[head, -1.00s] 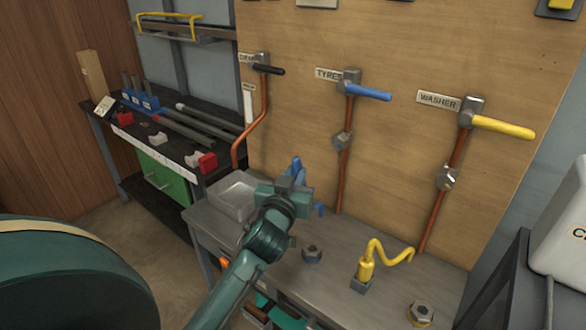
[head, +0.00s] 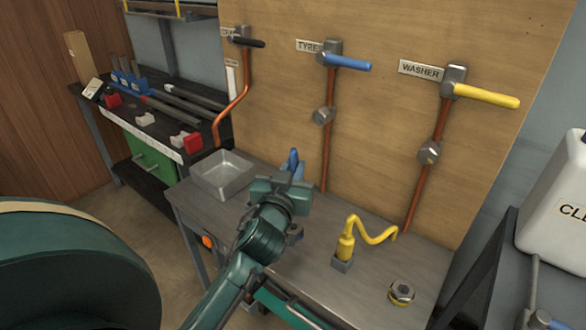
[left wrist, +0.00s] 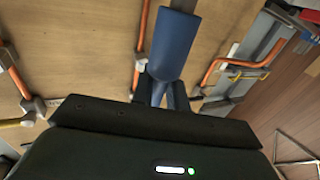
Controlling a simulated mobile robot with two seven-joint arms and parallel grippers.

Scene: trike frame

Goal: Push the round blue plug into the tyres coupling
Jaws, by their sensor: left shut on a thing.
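The tyres coupling (head: 323,116) is a grey metal fitting on the copper pipe below the TYRES label (head: 310,46) and blue-handled valve (head: 347,63). My left gripper (head: 291,178) is shut on the round blue plug (head: 293,160), held above the bench, lower and left of the coupling, apart from it. In the left wrist view the plug (left wrist: 174,45) is a thick blue cylinder extending from the fingers (left wrist: 163,95), beside a copper pipe (left wrist: 141,50). The gripper hides the plug's lower part in the head view. My right gripper is not in view.
A grey tray (head: 223,176) stands at the bench's left end. The washer pipe (head: 422,190) rises to the right. A white canister (head: 560,190) is at far right.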

